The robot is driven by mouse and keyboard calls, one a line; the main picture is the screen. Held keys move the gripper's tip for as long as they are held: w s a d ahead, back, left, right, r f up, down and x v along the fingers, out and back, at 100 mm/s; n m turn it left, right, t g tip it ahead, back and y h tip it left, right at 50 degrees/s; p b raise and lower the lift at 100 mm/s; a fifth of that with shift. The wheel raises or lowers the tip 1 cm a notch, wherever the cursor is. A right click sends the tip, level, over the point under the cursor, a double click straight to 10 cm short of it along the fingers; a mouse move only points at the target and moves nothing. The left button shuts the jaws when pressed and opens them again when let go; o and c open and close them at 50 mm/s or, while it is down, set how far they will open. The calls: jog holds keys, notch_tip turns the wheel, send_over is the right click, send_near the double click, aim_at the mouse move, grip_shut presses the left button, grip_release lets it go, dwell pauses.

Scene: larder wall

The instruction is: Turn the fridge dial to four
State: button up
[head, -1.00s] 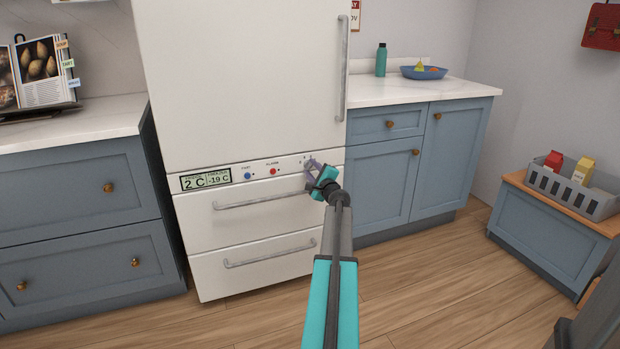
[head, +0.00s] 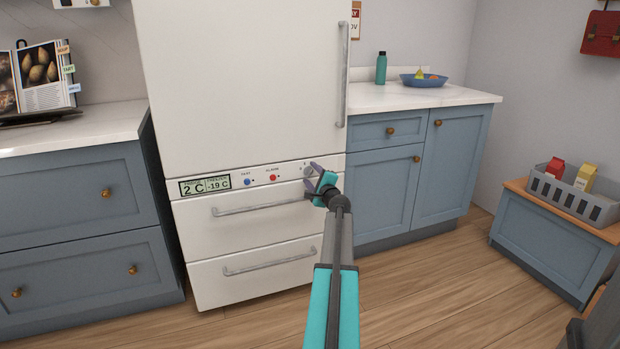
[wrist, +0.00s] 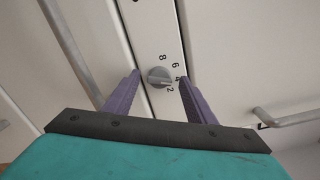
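The fridge dial (wrist: 158,77) is a round grey knob with a raised grip bar on the white control strip. The numbers 8, 6, 4 and 2 curve around its right side in the wrist view. The bar lies nearly sideways, with its right end toward the 4; the exact mark is too small to read. The dial also shows in the head view (head: 307,171), partly beside a finger. My gripper (wrist: 160,76) is open and empty, its purple fingers apart on either side of the dial with gaps. It also shows in the head view (head: 310,181).
The control strip holds a display (head: 205,186) reading 2 C and -19 C, a blue button (head: 247,182) and a red button (head: 272,178). A drawer handle (head: 262,204) runs just below. Blue cabinets flank the white fridge (head: 240,85). The floor ahead is clear.

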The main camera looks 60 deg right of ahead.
jog(key=shift+s, duration=0.1)
jog(key=shift+s+a, duration=0.1)
jog(key=p+v, duration=0.2)
jog(key=v, duration=1.1)
jog(key=shift+a, duration=0.25)
dwell(0.3)
jog(key=shift+s, duration=0.1)
dwell(0.4)
